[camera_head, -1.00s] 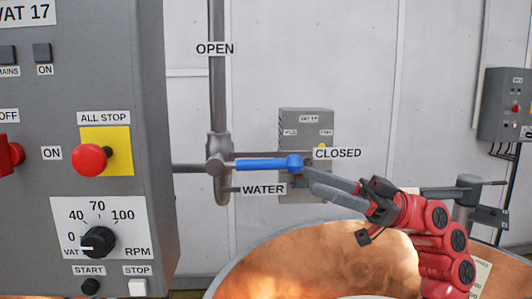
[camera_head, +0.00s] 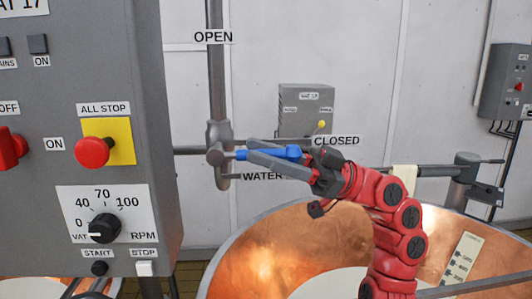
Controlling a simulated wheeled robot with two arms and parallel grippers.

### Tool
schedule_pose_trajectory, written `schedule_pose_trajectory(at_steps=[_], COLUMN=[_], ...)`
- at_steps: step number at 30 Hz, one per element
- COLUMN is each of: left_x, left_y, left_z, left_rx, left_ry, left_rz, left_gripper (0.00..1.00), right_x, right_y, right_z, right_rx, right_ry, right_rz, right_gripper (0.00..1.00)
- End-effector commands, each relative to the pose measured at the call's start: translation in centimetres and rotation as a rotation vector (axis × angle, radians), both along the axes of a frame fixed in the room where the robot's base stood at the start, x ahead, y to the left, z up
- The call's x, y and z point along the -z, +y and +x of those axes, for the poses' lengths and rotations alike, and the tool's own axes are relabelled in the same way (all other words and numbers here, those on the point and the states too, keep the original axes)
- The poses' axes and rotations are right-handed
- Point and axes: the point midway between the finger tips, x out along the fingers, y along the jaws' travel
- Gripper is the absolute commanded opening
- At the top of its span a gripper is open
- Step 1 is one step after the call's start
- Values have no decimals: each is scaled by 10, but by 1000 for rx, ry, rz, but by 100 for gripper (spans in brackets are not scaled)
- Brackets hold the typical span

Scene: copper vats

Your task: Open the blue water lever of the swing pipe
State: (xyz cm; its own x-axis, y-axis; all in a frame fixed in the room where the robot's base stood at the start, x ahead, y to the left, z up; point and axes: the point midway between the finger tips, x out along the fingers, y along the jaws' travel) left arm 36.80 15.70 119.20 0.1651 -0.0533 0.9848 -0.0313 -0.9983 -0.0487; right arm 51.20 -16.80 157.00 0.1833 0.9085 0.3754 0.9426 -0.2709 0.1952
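The blue water lever (camera_head: 284,152) lies level on the swing pipe's valve and points right, to the CLOSED label (camera_head: 337,140). The swing pipe (camera_head: 216,90) runs up from the valve, past the OPEN label (camera_head: 213,37). My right gripper (camera_head: 246,151) reaches in from the right with its grey fingers apart, one above and one below the lever. They cover part of the lever, and I cannot tell whether they touch it. The WATER label (camera_head: 258,176) is partly hidden behind the fingers. My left gripper is not in view.
A grey control panel (camera_head: 165,150) with a red ALL STOP button (camera_head: 92,152) stands close on the left. The copper vat (camera_head: 250,245) opens below my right arm. Another pipe (camera_head: 440,171) crosses at the right. A grey box (camera_head: 305,97) hangs on the wall behind.

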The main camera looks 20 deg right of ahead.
Motion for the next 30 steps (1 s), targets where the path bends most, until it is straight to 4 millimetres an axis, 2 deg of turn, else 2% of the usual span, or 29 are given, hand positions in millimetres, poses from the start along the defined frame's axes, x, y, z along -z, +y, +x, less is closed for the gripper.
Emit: schedule_pose_trajectory(at_steps=[1, 4, 5, 30], left_x=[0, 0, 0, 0], left_y=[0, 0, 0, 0], left_z=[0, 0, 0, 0], left_rx=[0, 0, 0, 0], left_ry=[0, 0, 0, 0], left_rz=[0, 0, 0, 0], left_gripper=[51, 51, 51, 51], right_x=[0, 0, 0, 0], right_y=[0, 0, 0, -1], right_z=[0, 0, 0, 0], right_rx=[0, 1, 1, 2], right_ry=[0, 0, 0, -1], right_rz=[0, 0, 0, 1], right_gripper=[20, 2, 0, 0])
